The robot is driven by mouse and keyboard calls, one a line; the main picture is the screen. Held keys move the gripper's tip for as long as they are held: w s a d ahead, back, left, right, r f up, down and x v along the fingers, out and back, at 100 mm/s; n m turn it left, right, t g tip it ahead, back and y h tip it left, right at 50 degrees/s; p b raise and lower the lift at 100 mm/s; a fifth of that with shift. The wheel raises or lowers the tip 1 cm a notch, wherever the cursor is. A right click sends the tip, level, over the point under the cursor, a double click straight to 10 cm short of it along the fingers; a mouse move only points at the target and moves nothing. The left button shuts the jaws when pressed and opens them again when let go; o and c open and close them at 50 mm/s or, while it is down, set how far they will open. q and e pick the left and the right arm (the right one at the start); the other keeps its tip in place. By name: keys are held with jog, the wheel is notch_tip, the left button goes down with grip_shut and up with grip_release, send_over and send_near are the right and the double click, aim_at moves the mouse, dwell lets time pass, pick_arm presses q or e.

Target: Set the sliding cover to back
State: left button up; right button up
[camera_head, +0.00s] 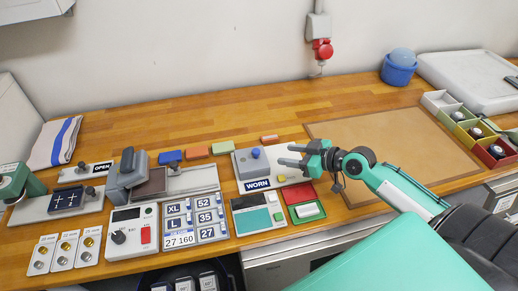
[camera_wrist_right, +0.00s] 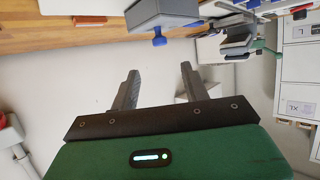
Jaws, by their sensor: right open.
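A grey box (camera_head: 252,164) with a blue knob (camera_head: 255,153) on top and a WORN label (camera_head: 257,185) at its front stands near the middle of the counter. Its lid looks like the sliding cover, but I cannot tell for certain. Box (camera_wrist_right: 160,14) and blue knob (camera_wrist_right: 158,41) also show in the right wrist view, beyond the fingers. My right gripper (camera_head: 285,154) is open and empty, just right of the box and apart from the knob. Its two fingers (camera_wrist_right: 158,88) are spread in the right wrist view. My left gripper is not in view.
Left of the box stand a grey railed fixture (camera_head: 127,176) and a plate with an OPEN label (camera_head: 102,167). Size tiles (camera_head: 178,223), a switch panel (camera_head: 132,238) and a red-green tray (camera_head: 301,194) lie in front. A brown mat (camera_head: 390,145) gives clear room at right.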

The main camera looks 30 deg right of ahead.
aim_at(258, 151)
jog(key=p+x, duration=0.3)
jog(key=x, duration=0.7)
jog(key=shift+w, duration=0.2)
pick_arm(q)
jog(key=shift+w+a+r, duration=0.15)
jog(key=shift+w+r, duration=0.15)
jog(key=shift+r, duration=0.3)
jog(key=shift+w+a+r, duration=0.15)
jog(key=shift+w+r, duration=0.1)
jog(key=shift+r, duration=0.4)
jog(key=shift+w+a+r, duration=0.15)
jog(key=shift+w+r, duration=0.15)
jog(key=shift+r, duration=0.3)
pick_arm(e)
jog(key=shift+w+a+f, duration=0.25)
jog(key=shift+w+a, duration=0.05)
jog(key=shift+w, duration=0.1)
